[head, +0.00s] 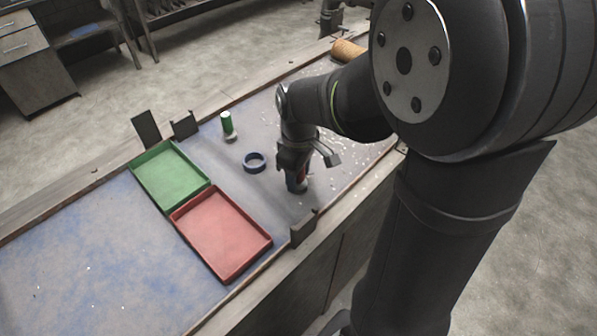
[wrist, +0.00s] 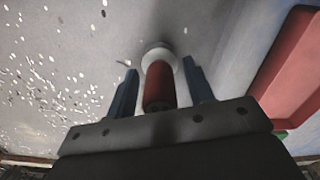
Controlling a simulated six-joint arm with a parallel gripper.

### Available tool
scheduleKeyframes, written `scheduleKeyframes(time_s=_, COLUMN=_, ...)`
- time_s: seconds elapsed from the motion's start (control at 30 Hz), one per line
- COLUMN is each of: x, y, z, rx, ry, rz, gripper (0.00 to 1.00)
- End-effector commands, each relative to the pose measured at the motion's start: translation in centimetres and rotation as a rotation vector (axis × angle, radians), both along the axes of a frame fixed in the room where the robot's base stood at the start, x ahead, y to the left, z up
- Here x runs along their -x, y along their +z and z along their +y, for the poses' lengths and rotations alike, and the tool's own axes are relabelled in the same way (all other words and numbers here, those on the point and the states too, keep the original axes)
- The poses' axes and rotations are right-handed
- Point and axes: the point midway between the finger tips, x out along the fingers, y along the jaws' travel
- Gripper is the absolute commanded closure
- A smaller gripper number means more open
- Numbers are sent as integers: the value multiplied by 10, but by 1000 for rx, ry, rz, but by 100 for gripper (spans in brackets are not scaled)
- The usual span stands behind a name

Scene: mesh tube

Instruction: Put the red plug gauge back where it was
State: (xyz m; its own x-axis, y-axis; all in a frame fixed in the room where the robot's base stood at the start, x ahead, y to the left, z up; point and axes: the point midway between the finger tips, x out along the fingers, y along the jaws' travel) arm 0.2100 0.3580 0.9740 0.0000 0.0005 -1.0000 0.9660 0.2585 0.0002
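The red plug gauge (wrist: 158,85) has a red handle and a wider pale end (wrist: 158,54). In the wrist view it is between the two blue fingers of my gripper (wrist: 159,67), with a visible gap on each side, so the fingers look open around it. The pale end points away from my gripper toward the table; whether it touches the table is hard to tell. In the head view my gripper (head: 297,184) points down at the table, right of the blue ring, and mostly hides the gauge, leaving a bit of red (head: 304,172).
A blue ring (head: 255,162) lies left of my gripper. A red tray (head: 222,272) and a green tray (head: 170,203) lie to the left. Dark brackets (head: 303,229) (head: 185,126) stand at the edges. Pale flecks cover the right side.

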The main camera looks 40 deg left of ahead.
Motion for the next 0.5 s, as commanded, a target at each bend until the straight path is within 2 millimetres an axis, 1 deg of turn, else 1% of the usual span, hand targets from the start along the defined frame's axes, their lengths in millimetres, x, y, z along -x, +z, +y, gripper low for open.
scheduleKeyframes(time_s=0.13, x=0, y=2, z=0, rx=0, ry=0, rz=0, gripper=52)
scheduleKeyframes(time_s=0.23, x=0, y=11, z=0, rx=-1, ry=0, rz=-1, gripper=52)
scheduleKeyframes(time_s=0.37, x=0, y=34, z=1, rx=-4, ry=0, rz=-2, gripper=52)
scheduleKeyframes(time_s=0.5, x=0, y=66, z=1, rx=-5, ry=0, rz=-3, gripper=52)
